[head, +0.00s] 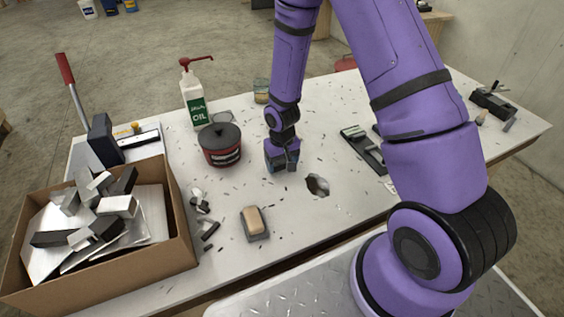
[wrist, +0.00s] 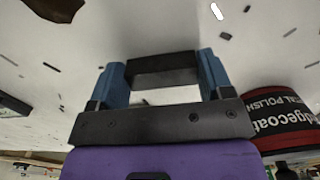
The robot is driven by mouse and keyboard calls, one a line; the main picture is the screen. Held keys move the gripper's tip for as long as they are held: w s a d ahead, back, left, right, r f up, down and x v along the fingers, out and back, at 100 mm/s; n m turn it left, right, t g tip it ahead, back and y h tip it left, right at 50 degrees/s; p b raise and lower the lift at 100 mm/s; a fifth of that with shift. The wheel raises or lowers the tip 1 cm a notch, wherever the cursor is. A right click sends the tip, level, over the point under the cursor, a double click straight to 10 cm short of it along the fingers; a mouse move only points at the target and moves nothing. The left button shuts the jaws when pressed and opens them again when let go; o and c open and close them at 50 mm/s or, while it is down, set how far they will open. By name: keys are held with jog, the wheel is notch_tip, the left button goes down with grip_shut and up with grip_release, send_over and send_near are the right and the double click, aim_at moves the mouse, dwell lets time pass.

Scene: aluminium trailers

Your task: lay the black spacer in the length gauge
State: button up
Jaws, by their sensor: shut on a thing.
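My gripper (head: 281,162) is over the middle of the white table, pointing down, just right of the black tub. In the wrist view its two blue fingers (wrist: 163,78) are shut on the black spacer (wrist: 162,64), a short dark bar held crosswise between them. In the head view the spacer is hard to make out at the fingertips. A long dark fixture with a pale piece at its far end, which looks like the length gauge (head: 362,147), lies on the table right of my gripper. My arm partly hides its right side.
The black tub (head: 220,146) stands close left of my gripper, with an oil bottle (head: 196,95) behind. A dark rag or stain (head: 317,184) is at right. A brush-like block (head: 253,222) and a carton of metal offcuts (head: 180,220) are nearer. Small shavings litter the table.

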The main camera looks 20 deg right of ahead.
jog(key=o, duration=0.5)
jog(key=shift+f, duration=0.15)
jog(key=o, duration=0.4)
